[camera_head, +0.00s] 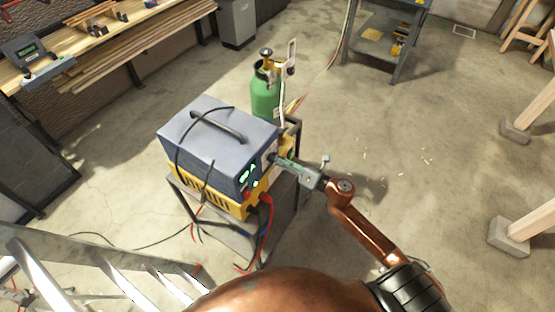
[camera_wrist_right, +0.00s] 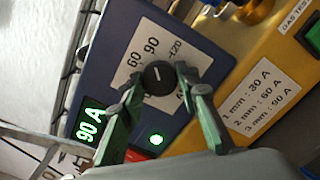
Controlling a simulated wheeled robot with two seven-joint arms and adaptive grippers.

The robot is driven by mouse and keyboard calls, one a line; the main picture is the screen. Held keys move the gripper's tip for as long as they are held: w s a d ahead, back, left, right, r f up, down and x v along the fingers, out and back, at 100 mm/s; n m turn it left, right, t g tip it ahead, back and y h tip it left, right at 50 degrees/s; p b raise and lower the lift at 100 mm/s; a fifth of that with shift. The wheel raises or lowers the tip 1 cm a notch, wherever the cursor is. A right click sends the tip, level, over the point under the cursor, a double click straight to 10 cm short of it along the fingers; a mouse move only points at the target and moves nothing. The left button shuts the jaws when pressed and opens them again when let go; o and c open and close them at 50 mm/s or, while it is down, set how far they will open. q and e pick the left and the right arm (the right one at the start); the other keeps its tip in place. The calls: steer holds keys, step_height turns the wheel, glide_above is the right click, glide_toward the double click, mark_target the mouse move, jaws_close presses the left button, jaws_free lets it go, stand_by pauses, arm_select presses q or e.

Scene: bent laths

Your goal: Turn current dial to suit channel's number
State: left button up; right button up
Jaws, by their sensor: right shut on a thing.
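The black current dial (camera_wrist_right: 158,77) sits on the blue front panel of the welder (camera_head: 222,140). Its scale shows 60, 90 and a partly hidden 120, and its white mark points roughly towards 90. My right gripper (camera_head: 276,159) has its green fingers (camera_wrist_right: 160,95) on both sides of the dial and is shut on it. The green display (camera_wrist_right: 91,124) reads 90 A. A white label (camera_wrist_right: 262,95) on the yellow unit reads 1 mm: 30 A, 2 mm: 60 A, 3 mm: 90 A. I cannot make out a channel's number. My left gripper is not in view.
A green gas bottle (camera_head: 265,92) stands behind the welder. Red and black cables (camera_head: 266,225) hang in front of the cart. A metal ladder (camera_head: 90,270) lies across the lower left. A workbench (camera_head: 95,42) is at the upper left.

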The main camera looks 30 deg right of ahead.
steer(key=o, duration=1.2)
steer(key=shift+c, duration=0.2)
steer(key=v, duration=1.2)
